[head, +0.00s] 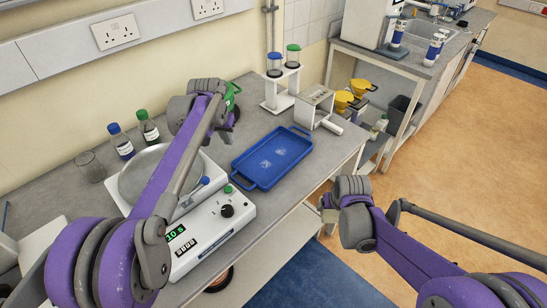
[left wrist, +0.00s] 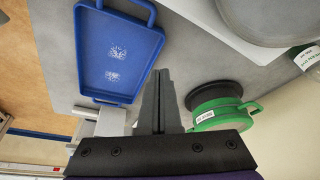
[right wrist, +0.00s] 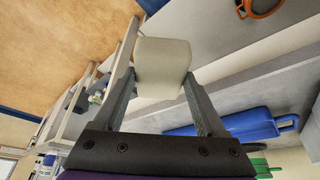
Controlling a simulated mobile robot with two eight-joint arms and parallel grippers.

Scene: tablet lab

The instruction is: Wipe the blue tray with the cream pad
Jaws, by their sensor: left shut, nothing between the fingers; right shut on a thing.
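The blue tray (head: 252,172) lies on the bench with two pale smudges (head: 280,151) on its floor. It also shows in the left wrist view (left wrist: 95,75) and edge-on in the right wrist view (right wrist: 250,122). My right gripper (right wrist: 163,85) is shut on the cream pad (right wrist: 163,58). It holds the pad off the bench's front edge, to the right of and nearer than the tray. In the head view the pad (head: 327,214) is mostly hidden by the gripper. My left gripper (left wrist: 160,75) is shut and empty, above the bench to the left of the tray.
Two bottles (head: 121,142) (head: 148,128) are at the wall.

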